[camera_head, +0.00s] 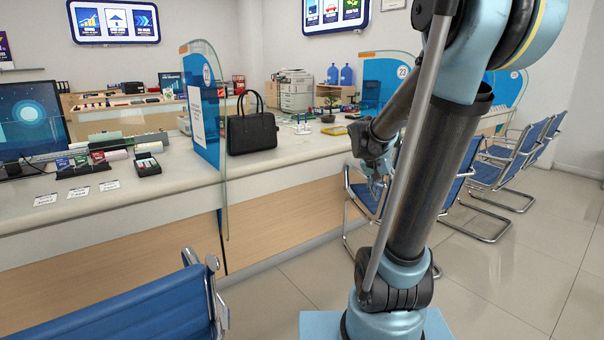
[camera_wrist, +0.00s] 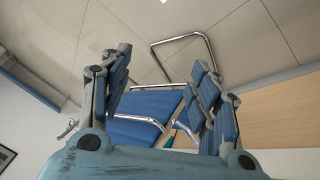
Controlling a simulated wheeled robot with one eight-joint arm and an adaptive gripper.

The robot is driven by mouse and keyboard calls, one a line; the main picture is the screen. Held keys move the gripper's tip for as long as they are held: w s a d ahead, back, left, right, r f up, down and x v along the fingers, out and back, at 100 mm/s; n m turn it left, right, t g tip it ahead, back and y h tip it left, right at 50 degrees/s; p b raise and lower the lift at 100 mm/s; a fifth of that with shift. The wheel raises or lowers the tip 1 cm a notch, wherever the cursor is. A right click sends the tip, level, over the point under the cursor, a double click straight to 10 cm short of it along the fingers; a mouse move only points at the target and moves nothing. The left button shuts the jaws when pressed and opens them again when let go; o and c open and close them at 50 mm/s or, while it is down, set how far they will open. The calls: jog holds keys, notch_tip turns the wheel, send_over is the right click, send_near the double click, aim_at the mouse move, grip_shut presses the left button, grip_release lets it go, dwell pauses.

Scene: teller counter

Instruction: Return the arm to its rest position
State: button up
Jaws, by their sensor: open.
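My arm stands folded at the centre right of the head view, with its dark upper link upright and its forearm coming down to the left. My gripper (camera_head: 377,184) hangs in front of the counter, over the blue chairs, and points downward. In the wrist view my gripper (camera_wrist: 163,72) shows two separated fingers, open, with nothing between them. Beyond the fingers are a blue chair (camera_wrist: 146,104) and the tiled floor. Part of the gripper is hard to make out against the arm and chair in the head view.
The teller counter (camera_head: 110,207) runs along the left and middle. Blue chairs (camera_head: 495,172) stand right, another (camera_head: 150,312) front left. Floor (camera_head: 530,270) at right is clear.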

jog(key=s+a+f+n+y, duration=0.1)
jog(key=s+a+f, duration=0.1)
jog(key=s, duration=0.5)
jog(key=s+a+f+n+y, duration=0.2)
jog(key=s+a+f, duration=0.1)
jog(key=s, duration=0.3)
jog(key=s+a+f+n+y, duration=0.2)
jog(key=s+a+f, duration=0.1)
jog(key=s, duration=0.4)
jog(key=shift+s+a+g, duration=0.3)
jog(key=shift+s+a, duration=0.05)
jog(key=shift+a, duration=0.4)
